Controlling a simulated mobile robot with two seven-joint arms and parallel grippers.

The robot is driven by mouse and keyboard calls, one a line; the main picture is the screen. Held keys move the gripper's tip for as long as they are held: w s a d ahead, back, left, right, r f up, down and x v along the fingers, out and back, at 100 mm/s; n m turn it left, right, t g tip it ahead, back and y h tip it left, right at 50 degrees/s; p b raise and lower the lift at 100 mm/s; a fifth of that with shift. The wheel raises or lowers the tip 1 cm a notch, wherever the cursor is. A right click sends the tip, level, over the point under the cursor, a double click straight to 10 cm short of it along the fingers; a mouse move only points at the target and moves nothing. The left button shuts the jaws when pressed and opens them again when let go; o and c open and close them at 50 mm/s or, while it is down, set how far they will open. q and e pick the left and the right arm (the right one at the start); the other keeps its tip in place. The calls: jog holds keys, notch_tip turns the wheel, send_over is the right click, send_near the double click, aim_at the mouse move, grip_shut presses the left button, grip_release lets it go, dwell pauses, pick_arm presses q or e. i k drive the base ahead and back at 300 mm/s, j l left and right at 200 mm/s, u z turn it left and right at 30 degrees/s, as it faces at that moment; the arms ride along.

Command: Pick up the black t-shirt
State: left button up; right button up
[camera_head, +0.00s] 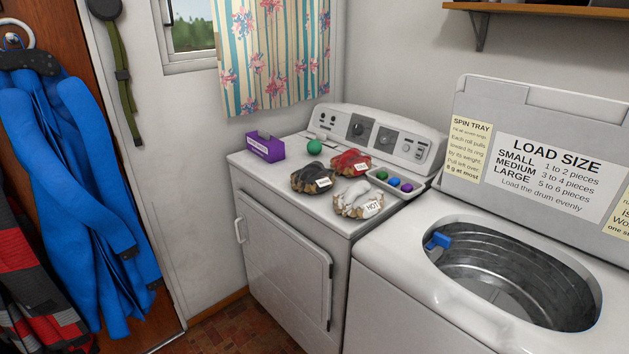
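The black t-shirt (308,178) looks to be the dark crumpled cloth bundle on top of the white dryer (285,275), near its left front edge. It has a tan rim or underside and a small white tag whose text I cannot read. A red bundle (348,162) lies just behind it to the right. A white bundle (354,195) with a tag reading "HOT" lies in front of it to the right. Neither of my grippers is in view.
A purple box (265,147) and a green ball (314,147) stand behind the bundles. A small tray (378,181) holds coloured balls at right. The open washer tub (510,282) is further right. Blue clothing (55,150) hangs at left.

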aim_at(313, 178)
jog(key=z, duration=0.35)
jog(key=i+j+z, duration=0.1)
jog(key=z, duration=0.3)
jog(key=j+z, duration=0.15)
jog(key=z, duration=0.2)
jog(key=j+z, duration=0.65)
jog(key=j, duration=0.25)
jog(key=k+j+z, duration=0.1)
jog(key=j+z, duration=0.15)
jog(key=j, duration=1.15)
jog(key=k+j, duration=0.1)
jog(key=j, duration=0.35)
